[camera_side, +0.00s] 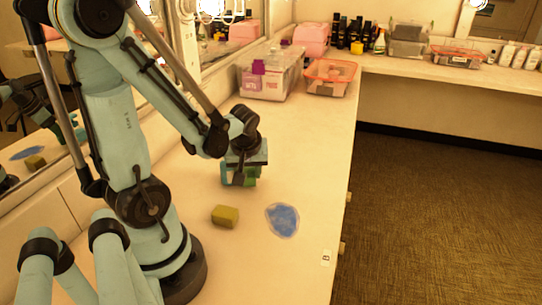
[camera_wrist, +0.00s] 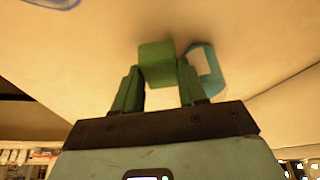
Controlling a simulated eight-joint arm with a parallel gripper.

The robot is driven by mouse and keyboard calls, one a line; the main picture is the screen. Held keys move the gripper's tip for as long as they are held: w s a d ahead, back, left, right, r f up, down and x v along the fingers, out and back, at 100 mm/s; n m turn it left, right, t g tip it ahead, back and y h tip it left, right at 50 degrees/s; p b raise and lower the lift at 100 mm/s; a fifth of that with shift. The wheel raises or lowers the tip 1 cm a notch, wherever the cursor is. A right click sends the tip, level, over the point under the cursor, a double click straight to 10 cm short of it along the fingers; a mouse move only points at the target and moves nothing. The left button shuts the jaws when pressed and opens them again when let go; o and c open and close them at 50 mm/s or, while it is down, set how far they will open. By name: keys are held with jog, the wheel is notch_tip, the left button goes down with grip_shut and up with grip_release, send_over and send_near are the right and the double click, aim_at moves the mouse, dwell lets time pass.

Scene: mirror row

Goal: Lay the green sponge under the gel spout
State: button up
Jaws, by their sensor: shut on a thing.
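The green sponge (camera_wrist: 157,62) is a small block between the fingertips of my gripper (camera_wrist: 157,82) in the wrist view. My gripper is shut on it. In the side view my gripper (camera_side: 240,178) is over the middle of the counter, and the sponge (camera_side: 250,182) is partly hidden by the fingers. I cannot tell whether the sponge touches the counter. A blue-teal loop-shaped thing (camera_wrist: 212,72) stands close beside the sponge, to its right in the wrist view; it may be the gel spout, but I cannot tell. In the side view it shows only partly beside my gripper.
A yellow block (camera_side: 225,216) and a blue oval patch (camera_side: 283,220) lie nearer the side camera. A clear bin (camera_side: 270,82) and an orange-rimmed basket (camera_side: 330,78) stand farther back. A mirror (camera_side: 30,185) runs along the left. Counter right of my gripper is clear.

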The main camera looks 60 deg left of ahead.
jog(key=shift+f, duration=0.15)
jog(key=shift+f, duration=0.35)
jog(key=shift+f, duration=0.2)
jog(key=o, duration=0.8)
